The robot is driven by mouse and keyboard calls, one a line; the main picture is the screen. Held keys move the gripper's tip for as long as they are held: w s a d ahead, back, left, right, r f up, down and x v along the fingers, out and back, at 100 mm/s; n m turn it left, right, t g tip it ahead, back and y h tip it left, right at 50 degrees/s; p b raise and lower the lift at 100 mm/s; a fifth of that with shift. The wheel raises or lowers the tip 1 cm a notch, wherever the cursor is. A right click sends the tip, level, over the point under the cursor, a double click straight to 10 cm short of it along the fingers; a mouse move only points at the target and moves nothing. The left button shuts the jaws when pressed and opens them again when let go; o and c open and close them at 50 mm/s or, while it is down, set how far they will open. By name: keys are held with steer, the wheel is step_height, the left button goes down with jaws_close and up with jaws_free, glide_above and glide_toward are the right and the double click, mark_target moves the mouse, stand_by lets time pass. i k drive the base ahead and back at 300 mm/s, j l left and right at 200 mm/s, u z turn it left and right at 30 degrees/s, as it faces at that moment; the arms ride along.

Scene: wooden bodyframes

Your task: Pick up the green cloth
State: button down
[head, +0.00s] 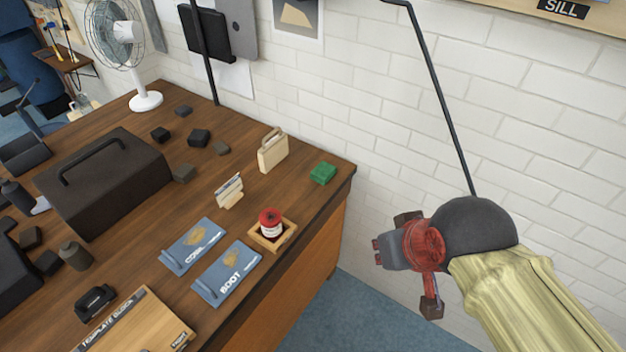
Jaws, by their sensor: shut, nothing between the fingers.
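The green cloth (322,173) is a small folded block lying on the wooden table near its back right corner. My gripper (392,250) is to the right of the table's edge and apart from the cloth, in front of the white brick wall. It is shut and empty. Its fingertips are small and partly hidden by its own body.
The wooden table (225,172) holds a wooden tray with a red-topped spool (270,222), blue packets (226,273), a beige block (272,150), a dark toolbox (103,184) and a white fan (146,100). Bare tabletop surrounds the cloth. Blue floor (345,315) shows below.

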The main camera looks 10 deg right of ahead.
mark_target(323, 172)
steer(key=i+l+u, duration=0.1)
steer(key=i, duration=0.3)
steer(key=i+l+u, duration=0.1)
steer(key=i, duration=0.3)
steer(key=i+l+u, duration=0.1)
steer(key=i+l, duration=0.2)
steer(key=i, duration=0.1)
